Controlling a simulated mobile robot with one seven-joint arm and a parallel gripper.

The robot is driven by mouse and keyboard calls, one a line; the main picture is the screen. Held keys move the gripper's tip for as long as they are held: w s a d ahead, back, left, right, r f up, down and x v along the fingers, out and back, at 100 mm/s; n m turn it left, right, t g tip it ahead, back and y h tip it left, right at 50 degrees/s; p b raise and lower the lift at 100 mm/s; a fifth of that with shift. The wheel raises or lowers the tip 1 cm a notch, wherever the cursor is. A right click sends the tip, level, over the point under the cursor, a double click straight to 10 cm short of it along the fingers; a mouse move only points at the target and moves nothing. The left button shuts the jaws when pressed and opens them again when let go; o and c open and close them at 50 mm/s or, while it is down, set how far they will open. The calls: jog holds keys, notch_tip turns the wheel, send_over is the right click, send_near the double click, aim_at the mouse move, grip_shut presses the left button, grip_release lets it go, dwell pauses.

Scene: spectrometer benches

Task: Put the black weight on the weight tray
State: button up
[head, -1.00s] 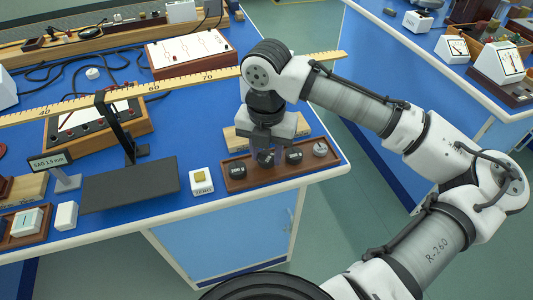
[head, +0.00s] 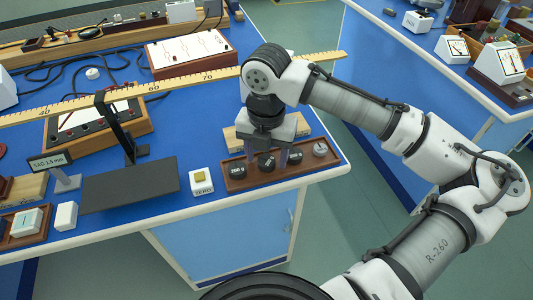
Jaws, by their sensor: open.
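The weight tray (head: 250,183) is a long brown wooden tray near the front right of the blue bench. A black weight (head: 266,162) stands in it, between the fingers of my gripper (head: 267,157). My gripper points down and is open, with one finger on each side of this weight. I cannot tell whether a finger touches it. Another black weight (head: 237,171) is left of it in the tray, and a third black weight (head: 294,156) is to the right. A grey metal weight (head: 320,149) is at the tray's right end.
A yellow ruler beam (head: 180,84) crosses behind my gripper. The bench edge is close in front.

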aim_at(266, 160)
notch_tip(266, 160, up, 12)
dwell(0.4)
jog(key=shift+f, duration=0.1)
